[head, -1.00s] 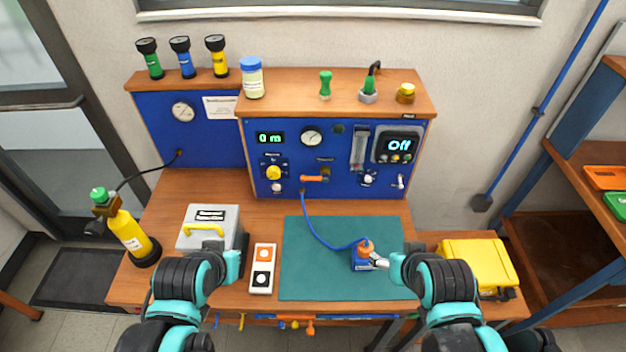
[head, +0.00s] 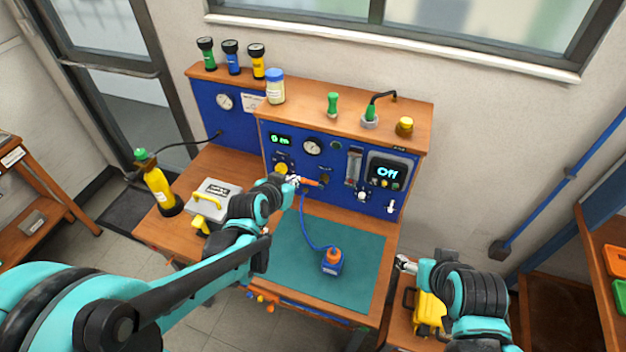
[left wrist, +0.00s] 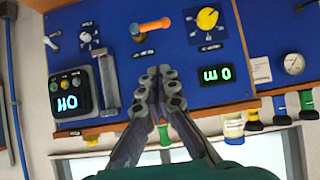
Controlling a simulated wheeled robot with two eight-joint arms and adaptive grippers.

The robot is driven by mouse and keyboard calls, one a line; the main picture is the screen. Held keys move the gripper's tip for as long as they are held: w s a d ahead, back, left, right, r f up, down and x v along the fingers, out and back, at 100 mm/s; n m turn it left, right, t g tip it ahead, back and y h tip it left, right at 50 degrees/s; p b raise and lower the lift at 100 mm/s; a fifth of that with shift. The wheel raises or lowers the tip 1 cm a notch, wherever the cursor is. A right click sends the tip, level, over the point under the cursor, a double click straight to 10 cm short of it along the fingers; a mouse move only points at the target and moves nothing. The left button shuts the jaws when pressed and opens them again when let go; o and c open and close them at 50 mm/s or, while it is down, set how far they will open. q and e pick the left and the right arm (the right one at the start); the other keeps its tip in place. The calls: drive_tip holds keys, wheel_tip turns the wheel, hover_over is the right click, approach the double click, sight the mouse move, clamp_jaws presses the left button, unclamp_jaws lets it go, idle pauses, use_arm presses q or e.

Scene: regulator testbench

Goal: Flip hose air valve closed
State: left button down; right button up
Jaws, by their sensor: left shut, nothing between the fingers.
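The hose air valve is an orange lever (head: 311,182) on the blue panel. In the upside-down left wrist view, the lever (left wrist: 153,26) lies nearly horizontal, with its grey pivot at the picture's left end. My left gripper (head: 294,180) is in front of the panel, close to the lever's free end in the head view. In the left wrist view its shut, empty fingers (left wrist: 160,78) appear just below the lever, with no clear contact. The blue hose (head: 304,220) runs down to a blue regulator with an orange knob (head: 332,262). My right gripper (head: 404,263) is away from the panel; its fingers are too small to judge.
A yellow knob (left wrist: 207,18) and the "0 m" display (left wrist: 217,75) are beside the lever on the panel. The green mat (head: 355,245) is mostly clear. A grey case (head: 215,198) and yellow cylinder (head: 160,188) stand left. A yellow case (head: 428,312) is near my right arm.

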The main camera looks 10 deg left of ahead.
use_arm(q)
drive_tip(key=shift+a, duration=0.1)
drive_tip(key=shift+w+f, duration=0.1)
drive_tip(key=b, duration=0.3)
hover_over(311, 183)
drive_tip(key=s+a, duration=0.2)
wheel_tip(311, 183, down, 6)
drive_tip(key=shift+w+d+f+b, duration=0.15)
drive_tip(key=shift+f+b, duration=0.2)
drive_tip(key=shift+f, duration=0.5)
drive_tip(key=shift+d+f+b, duration=0.1)
drive_tip(key=shift+f+b, duration=0.25)
drive_tip(key=shift+f, duration=0.5)
